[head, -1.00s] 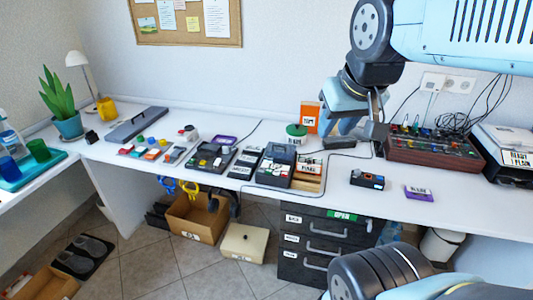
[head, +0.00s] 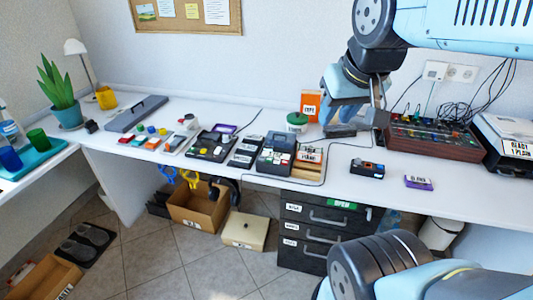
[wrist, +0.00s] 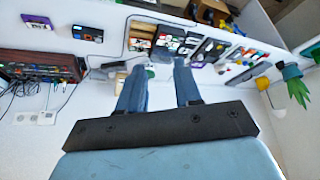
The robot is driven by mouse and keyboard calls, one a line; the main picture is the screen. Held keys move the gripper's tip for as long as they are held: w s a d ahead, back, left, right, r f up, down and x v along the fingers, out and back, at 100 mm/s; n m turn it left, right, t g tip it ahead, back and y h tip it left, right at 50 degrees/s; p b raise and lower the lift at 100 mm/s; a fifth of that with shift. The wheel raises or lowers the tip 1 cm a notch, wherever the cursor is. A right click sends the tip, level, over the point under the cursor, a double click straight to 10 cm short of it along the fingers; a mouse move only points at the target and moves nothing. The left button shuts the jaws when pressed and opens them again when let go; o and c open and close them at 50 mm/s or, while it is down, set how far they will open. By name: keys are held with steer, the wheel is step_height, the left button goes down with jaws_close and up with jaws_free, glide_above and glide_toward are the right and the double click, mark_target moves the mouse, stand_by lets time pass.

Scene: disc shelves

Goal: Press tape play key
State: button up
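Two dark tape-type machines with small keys stand on the white desk: one with a raised grey part (head: 277,155) near the middle, and a flatter one (head: 210,145) to its left. They also show in the wrist view, upside down, as the nearer one (wrist: 174,42) and the farther one (wrist: 208,50). I cannot make out a play key on either. My gripper (head: 356,122) is above the back of the desk, to the right of both machines and touching neither. In the wrist view my gripper (wrist: 158,68) has its two blue fingers apart with nothing between them.
A small black device (head: 367,170) and a purple cassette (head: 418,182) lie toward the front right. A wooden-sided mixer (head: 432,140) stands behind them. An orange box (head: 311,106) and a green-lidded jar (head: 297,122) stand near my gripper. Cables cross the desk.

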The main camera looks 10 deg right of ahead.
steer(key=shift+c, duration=0.2)
jaws_close()
stand_by(1.6)
